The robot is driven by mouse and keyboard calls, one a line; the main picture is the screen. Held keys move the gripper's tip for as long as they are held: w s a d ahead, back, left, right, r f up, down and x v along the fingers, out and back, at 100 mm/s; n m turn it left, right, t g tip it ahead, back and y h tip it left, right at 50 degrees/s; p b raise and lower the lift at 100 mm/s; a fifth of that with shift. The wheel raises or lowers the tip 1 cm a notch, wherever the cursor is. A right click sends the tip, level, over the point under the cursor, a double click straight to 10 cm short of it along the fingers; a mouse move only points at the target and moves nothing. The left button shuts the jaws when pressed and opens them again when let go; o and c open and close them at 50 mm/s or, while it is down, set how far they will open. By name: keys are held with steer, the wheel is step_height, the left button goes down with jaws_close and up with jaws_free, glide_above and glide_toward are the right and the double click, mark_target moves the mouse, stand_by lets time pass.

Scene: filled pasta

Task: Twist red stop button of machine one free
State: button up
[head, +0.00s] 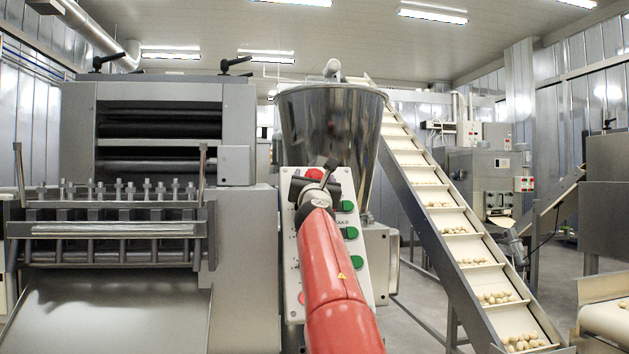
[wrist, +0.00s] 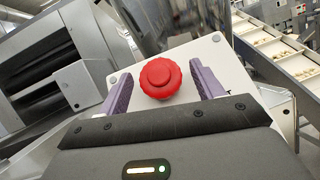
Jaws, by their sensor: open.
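The red stop button (wrist: 161,79) is a round, scalloped knob on the pale control panel (wrist: 205,60) in the wrist view. My gripper (wrist: 164,90) is open, with one purple-padded finger on each side of the button. A gap shows between the button and each finger. In the head view the red button (head: 315,174) shows at the top of the panel (head: 362,240), partly behind the gripper (head: 322,178). My red arm hides the middle of the panel.
Green buttons (head: 350,232) run down the panel's right side, with a red one (head: 301,298) at lower left. A steel hopper (head: 330,120) stands behind. A roller machine (head: 150,140) is at left, and a sloped conveyor (head: 455,220) carries pasta pieces at right.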

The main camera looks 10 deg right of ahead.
steer(key=shift+f, duration=0.1)
steer(key=shift+s+a+f+b, duration=0.1)
steer(key=shift+s+f+b, duration=0.15)
steer(key=shift+b, duration=0.3)
steer(key=b+v, duration=0.6)
steer(key=v, duration=0.1)
steer(key=shift+s+r, duration=0.1)
steer(key=shift+r, duration=0.05)
